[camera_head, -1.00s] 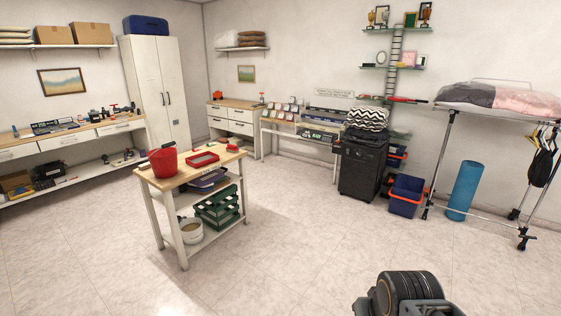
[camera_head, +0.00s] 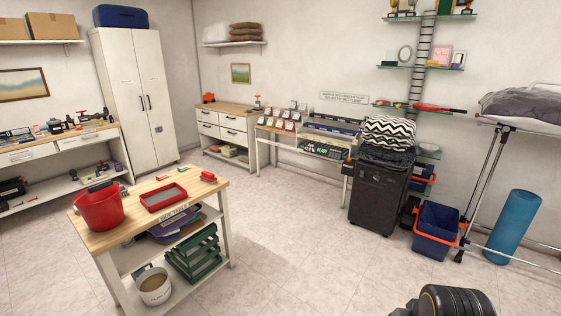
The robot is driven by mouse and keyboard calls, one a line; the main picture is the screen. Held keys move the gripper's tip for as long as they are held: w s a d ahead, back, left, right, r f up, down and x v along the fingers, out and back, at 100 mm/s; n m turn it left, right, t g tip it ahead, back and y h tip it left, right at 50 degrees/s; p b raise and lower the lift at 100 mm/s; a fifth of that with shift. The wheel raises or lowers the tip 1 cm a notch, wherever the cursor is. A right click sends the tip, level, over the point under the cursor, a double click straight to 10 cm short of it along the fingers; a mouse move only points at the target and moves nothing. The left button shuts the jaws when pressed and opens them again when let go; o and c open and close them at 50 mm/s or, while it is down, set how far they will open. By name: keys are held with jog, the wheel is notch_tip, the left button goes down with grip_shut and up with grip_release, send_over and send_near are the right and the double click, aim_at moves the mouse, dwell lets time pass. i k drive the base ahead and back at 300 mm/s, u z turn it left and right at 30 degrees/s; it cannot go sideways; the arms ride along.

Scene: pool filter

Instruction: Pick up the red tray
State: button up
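The red tray (camera_head: 149,202) is a shallow rectangular tray with a grey inside. It lies flat on the wooden top of the white table (camera_head: 98,240) in the left front. A red bucket (camera_head: 100,210) stands just to its left on the same top, and a small red object (camera_head: 208,176) lies to its right near the far corner. Part of my arm shows at the bottom right, away from the table. My gripper's fingers cannot be made out.
The table's lower shelves hold a green crate (camera_head: 195,257) and a white bucket (camera_head: 154,286). A black bin (camera_head: 375,195) and a blue tub (camera_head: 436,230) stand at the right. The tiled floor right of the table is clear.

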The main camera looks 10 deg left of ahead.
aim_at(154, 200)
jog(key=u, duration=0.1)
jog(key=i, duration=2.1)
jog(key=u, duration=0.85)
jog(key=i, duration=1.1)
jog(key=u, duration=1.65)
jog(key=i, duration=1)
jog(key=u, duration=0.55)
